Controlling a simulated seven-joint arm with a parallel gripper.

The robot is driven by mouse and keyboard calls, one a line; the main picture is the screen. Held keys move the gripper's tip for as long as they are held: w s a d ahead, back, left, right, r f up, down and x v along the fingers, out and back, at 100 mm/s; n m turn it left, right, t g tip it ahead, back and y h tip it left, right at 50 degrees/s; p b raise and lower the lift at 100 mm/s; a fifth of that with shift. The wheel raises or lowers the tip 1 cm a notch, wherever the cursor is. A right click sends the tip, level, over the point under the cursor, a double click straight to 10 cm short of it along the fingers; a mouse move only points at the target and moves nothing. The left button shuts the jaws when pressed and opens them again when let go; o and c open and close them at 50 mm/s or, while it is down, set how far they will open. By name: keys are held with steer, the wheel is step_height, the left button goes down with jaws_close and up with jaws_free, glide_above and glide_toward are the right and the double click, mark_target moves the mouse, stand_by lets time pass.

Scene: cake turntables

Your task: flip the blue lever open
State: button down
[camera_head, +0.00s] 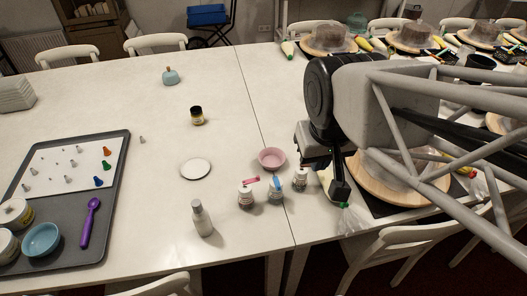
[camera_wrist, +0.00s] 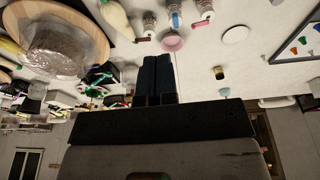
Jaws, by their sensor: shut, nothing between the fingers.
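Three small white bottles stand in a row near the table's front edge. The middle bottle (camera_head: 275,194) carries the blue lever (camera_head: 274,183) at its top; whether the lever is up or down is too small to tell. The blue lever also shows at the top of the wrist view (camera_wrist: 175,20). My gripper (camera_head: 340,194) is to the right of the row, apart from the blue lever, with the third bottle (camera_head: 299,180) between them. Its dark fingers (camera_wrist: 156,72) are together and empty in the wrist view.
The bottle with a pink lever (camera_head: 246,198) stands close on the left. A pink bowl (camera_head: 271,158) is just behind the row, and a grey-white bottle (camera_head: 202,219) is in front-left. A wooden turntable (camera_head: 372,186) lies right, by my arm. The table's left middle is mostly clear.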

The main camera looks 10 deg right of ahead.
steer(key=w+a+f+n+h, duration=0.4)
steer(key=w+a+f+n, duration=0.2)
steer(key=a+f+n, duration=0.2)
steer(key=w+a+f+n+g+h, duration=0.1)
steer(key=w+a+f+n+h, duration=0.3)
steer(key=w+a+f+n, duration=0.3)
step_height(320, 180, down, 5)
steer(key=a+n, duration=0.1)
steer(key=n, duration=0.4)
steer(key=shift+w+h, duration=0.15)
steer(key=shift+h, duration=0.15)
glide_toward(276, 190)
steer(key=shift+x, duration=3.3)
steer(key=shift+d, duration=0.1)
